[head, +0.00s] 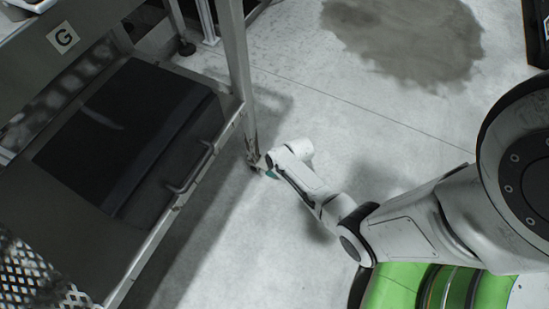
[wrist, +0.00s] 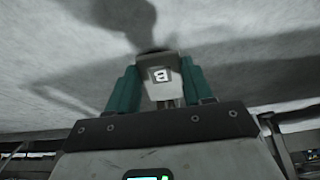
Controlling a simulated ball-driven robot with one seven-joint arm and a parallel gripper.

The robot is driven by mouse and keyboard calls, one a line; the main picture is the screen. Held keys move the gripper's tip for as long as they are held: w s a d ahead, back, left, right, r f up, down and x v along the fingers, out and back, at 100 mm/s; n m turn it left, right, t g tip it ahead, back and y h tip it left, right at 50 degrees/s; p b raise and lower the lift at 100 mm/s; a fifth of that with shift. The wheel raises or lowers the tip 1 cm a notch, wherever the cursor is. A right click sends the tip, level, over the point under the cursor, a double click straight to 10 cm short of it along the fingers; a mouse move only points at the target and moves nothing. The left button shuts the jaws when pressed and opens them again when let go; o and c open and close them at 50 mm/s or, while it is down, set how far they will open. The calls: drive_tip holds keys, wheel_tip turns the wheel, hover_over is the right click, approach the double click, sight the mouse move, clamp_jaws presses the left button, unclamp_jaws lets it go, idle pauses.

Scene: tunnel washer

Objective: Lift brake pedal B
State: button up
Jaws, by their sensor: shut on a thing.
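Brake pedal B (wrist: 160,74) is a pale grey tab with a dark-framed letter B. In the wrist view it sits between the two teal fingers of my gripper (wrist: 162,84), which are shut on it. In the head view my gripper (head: 267,172) is low by the floor, at the foot of the table leg (head: 240,75) nearest me. The pedal is too small and too covered there to make out. A dark rounded shape, perhaps a caster, shows just beyond the pedal in the wrist view.
The grey table marked G (head: 64,38) stands at the left, with a dark panel (head: 125,130) on its lower level and a handle (head: 192,170) on its near edge. Concrete floor (head: 330,110) to the right is open, with a dark stain (head: 405,35) farther back.

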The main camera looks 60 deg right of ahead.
drive_tip(key=shift+w+r+g+p, duration=0.15)
drive_tip(key=shift+r+g+p, duration=0.45)
drive_tip(key=shift+p, duration=0.3)
clamp_jaws()
drive_tip(key=shift+w+r+g+p, duration=0.2)
drive_tip(key=shift+g+p, duration=0.15)
drive_tip(key=shift+g, duration=0.15)
drive_tip(key=shift+w+r+g, duration=0.1)
drive_tip(key=shift+r+g, duration=0.1)
drive_tip(key=shift+g, duration=0.45)
drive_tip(key=shift+r+g, duration=0.15)
drive_tip(key=shift+g, duration=0.5)
drive_tip(key=o, duration=1.4)
unclamp_jaws()
drive_tip(key=shift+c, duration=0.2)
drive_tip(key=shift+r+p, duration=0.15)
drive_tip(key=shift+p, duration=0.15)
wheel_tip(320, 180, up, 11)
drive_tip(key=p, duration=1)
drive_tip(key=shift+f, duration=0.2)
